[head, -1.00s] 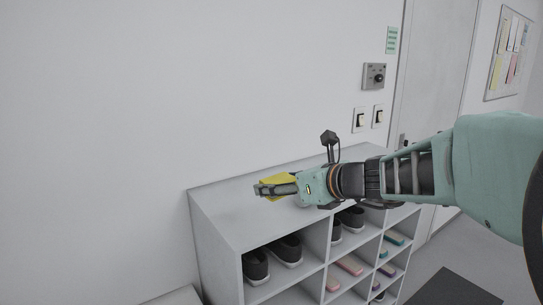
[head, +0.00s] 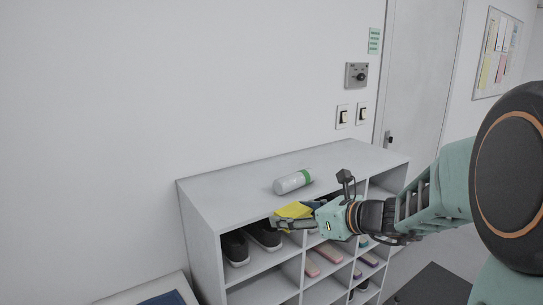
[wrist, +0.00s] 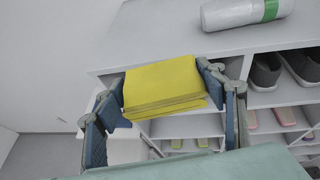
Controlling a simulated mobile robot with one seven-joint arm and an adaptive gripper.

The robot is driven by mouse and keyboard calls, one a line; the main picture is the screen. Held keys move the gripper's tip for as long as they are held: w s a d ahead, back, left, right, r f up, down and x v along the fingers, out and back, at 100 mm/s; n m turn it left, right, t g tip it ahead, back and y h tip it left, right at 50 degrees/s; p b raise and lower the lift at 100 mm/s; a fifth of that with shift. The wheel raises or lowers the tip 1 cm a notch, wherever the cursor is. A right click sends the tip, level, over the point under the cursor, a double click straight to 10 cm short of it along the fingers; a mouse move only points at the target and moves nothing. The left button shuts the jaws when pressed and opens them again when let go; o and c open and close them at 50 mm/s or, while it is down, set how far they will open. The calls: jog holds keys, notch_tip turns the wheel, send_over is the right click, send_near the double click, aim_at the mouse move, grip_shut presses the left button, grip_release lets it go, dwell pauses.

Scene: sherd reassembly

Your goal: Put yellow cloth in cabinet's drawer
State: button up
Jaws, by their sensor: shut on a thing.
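My gripper (head: 296,222) is shut on the folded yellow cloth (head: 294,211). In the wrist view the yellow cloth (wrist: 163,86) sits between the two blue-padded fingers. In the head view the gripper holds the cloth in front of the white shelf unit (head: 232,196), near the front edge of its top. The shelf unit shows open compartments, and I see no drawer in these views.
A white bottle with a green band (head: 292,182) lies on its side on the shelf top; it also shows in the wrist view (wrist: 240,12). Dark shoes (head: 264,234) and pink-soled items (head: 328,252) fill compartments. A door (head: 425,75) stands behind at right.

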jog(key=s+d+f+n+g+y, duration=0.1)
jog(key=s+d+f, duration=0.3)
jog(key=f, duration=0.5)
jog(key=s+d+f+n, duration=0.1)
jog(key=s+d+f, duration=0.2)
jog(key=f, duration=0.7)
jog(key=shift+s+d+g+y, duration=0.35)
jog(key=shift+d+g+y, duration=0.05)
jog(key=shift+d, duration=0.25)
jog(key=shift+f, duration=0.15)
jog(key=f, duration=0.2)
jog(key=s+f, duration=0.1)
jog(key=f, duration=0.2)
jog(key=shift+s+a+f, duration=0.15)
jog(key=shift+s+f, duration=0.15)
jog(key=shift+s, duration=0.1)
